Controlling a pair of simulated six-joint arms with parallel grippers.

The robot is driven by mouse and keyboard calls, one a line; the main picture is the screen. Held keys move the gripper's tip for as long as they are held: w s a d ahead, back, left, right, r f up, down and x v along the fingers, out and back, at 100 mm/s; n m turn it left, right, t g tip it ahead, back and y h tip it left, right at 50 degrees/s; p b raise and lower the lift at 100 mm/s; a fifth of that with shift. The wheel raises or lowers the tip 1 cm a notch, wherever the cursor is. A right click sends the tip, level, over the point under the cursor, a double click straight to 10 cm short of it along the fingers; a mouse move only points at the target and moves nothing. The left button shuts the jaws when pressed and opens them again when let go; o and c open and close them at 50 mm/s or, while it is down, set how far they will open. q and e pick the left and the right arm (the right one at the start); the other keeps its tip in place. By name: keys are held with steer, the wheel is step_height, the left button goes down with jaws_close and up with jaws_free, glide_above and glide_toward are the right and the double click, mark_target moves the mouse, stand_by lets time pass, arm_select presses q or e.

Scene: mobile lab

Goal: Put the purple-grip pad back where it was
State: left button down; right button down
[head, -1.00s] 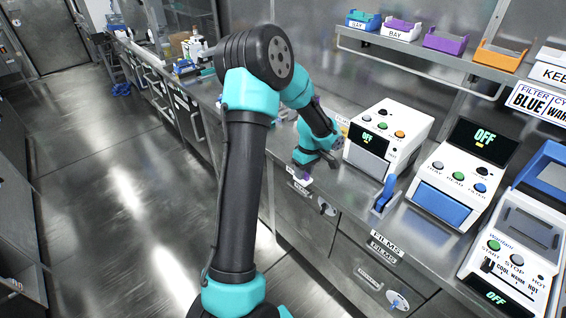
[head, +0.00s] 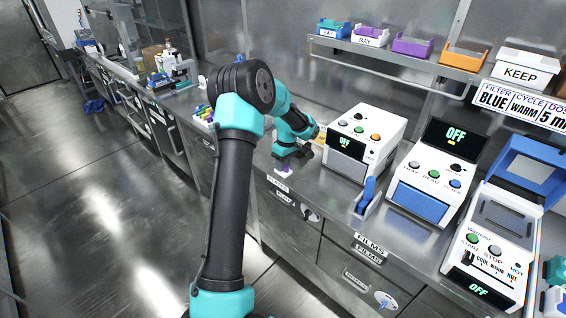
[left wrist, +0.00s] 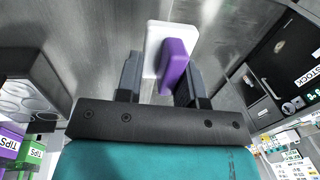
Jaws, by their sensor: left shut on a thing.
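The purple-grip pad shows best in the left wrist view, as a white plate (left wrist: 154,40) with a purple grip (left wrist: 175,66). My left gripper (left wrist: 160,85) is shut on the purple grip, with a dark finger on each side. In the head view the gripper (head: 285,160) is low at the bench's front edge, left of the first white machine. My right gripper is not in view.
White machines (head: 366,140) with OFF screens stand along the steel bench (head: 330,200). A shelf above carries a blue bin (head: 333,29), a purple bin (head: 413,45), an orange bin (head: 464,55) and a white KEEP box (head: 526,69).

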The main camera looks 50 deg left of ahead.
arm_select(q)
steer(key=w+a, duration=0.2)
steer(key=a, duration=0.1)
steer(key=w+a, duration=0.1)
steer(key=w, duration=0.1)
steer(key=shift+w+a+f, duration=0.1)
steer(key=shift+a+f, duration=0.2)
steer(key=shift+a, duration=0.1)
steer(key=shift+f, duration=1.75)
steer(key=shift+f, duration=0.1)
steer(key=c, duration=0.7)
jaws_free()
